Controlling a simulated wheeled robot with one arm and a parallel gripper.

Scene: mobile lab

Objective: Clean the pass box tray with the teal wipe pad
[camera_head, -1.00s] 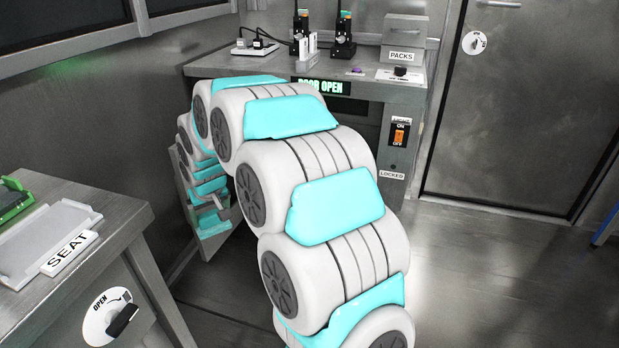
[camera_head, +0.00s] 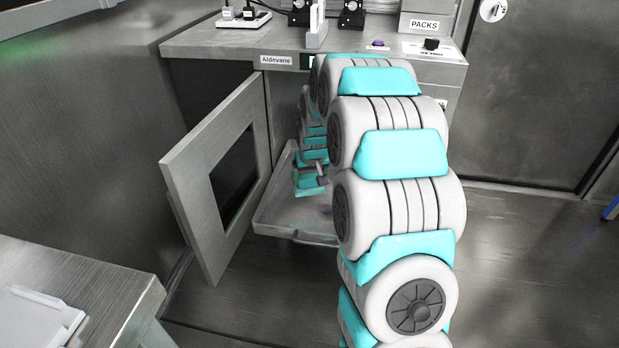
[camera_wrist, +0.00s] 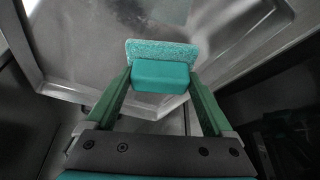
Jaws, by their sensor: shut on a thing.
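The pass box tray (camera_head: 290,222) is a grey metal tray jutting out of the open pass box, to the right of its door. In the wrist view the tray (camera_wrist: 215,40) fills the upper part, with its raised rim along the near edge. My gripper (camera_wrist: 160,85) is shut on the teal wipe pad (camera_wrist: 162,70), which has a speckled lighter face turned toward the tray. The pad is over the tray's near part; I cannot tell whether it touches the surface. In the head view my gripper (camera_head: 318,178) is over the tray and my arm hides part of it.
The pass box door (camera_head: 222,175) stands open to the left of the tray. A counter (camera_head: 225,42) with devices and a PACKS box (camera_head: 425,25) is above. A bench (camera_head: 75,290) stands at lower left. Open floor (camera_head: 520,260) lies at right.

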